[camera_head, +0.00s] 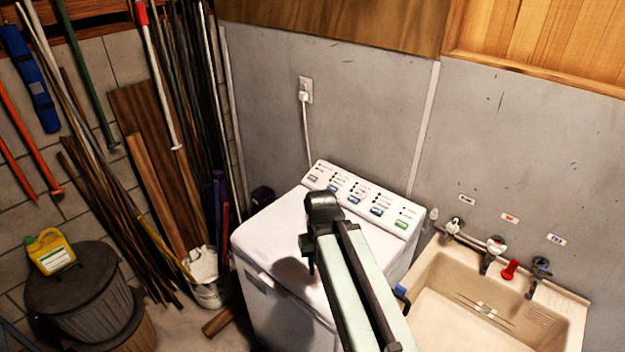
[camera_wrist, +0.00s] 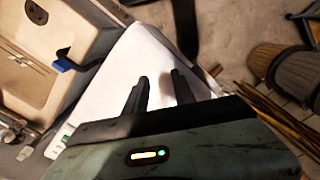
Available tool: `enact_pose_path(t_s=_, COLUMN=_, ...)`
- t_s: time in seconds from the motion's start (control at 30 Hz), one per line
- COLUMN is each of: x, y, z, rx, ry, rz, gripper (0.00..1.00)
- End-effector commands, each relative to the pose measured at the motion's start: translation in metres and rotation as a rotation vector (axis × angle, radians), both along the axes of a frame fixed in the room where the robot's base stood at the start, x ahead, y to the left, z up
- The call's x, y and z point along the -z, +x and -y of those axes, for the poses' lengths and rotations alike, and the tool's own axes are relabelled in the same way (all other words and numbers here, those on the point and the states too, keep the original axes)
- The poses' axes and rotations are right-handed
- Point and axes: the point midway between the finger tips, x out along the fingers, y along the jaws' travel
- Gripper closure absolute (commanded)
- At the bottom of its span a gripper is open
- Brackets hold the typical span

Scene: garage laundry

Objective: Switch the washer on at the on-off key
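The white washer (camera_head: 285,230) stands against the grey wall, its sloped control panel (camera_head: 360,199) along the back edge. The panel carries a row of several keys, grey at the left, blue in the middle and a green key (camera_head: 402,224) at the right end. Their labels are too small to read, so I cannot tell which is the on-off key. My gripper (camera_head: 322,205) is over the washer lid, in front of the panel, and hides part of the lid. In the wrist view my gripper (camera_wrist: 160,82) has its two fingers apart with nothing between them, above the white lid (camera_wrist: 118,75).
A utility sink (camera_head: 480,305) with several taps stands right of the washer. A blue item (camera_head: 402,293) is at its left rim. A white bucket (camera_head: 208,280), leaning poles and boards, and a dark lidded bin (camera_head: 85,300) with a yellow jug (camera_head: 50,252) are at left.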

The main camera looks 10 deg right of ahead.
Motion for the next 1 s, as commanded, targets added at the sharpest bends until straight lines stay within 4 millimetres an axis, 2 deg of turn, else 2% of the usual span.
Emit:
enact_pose_path(t_s=0.23, x=0.0, y=0.0, z=0.0, rx=0.0, ry=0.0, rz=0.0, gripper=0.69)
enact_pose_path(t_s=0.33, x=0.0, y=0.0, z=0.0, rx=0.0, ry=0.0, rz=0.0, gripper=0.97)
enact_pose_path(t_s=0.37, x=0.0, y=0.0, z=0.0, rx=0.0, ry=0.0, rz=0.0, gripper=1.0)
enact_pose_path(t_s=1.0, x=0.0, y=0.0, z=0.0, rx=0.0, ry=0.0, rz=0.0, gripper=1.0)
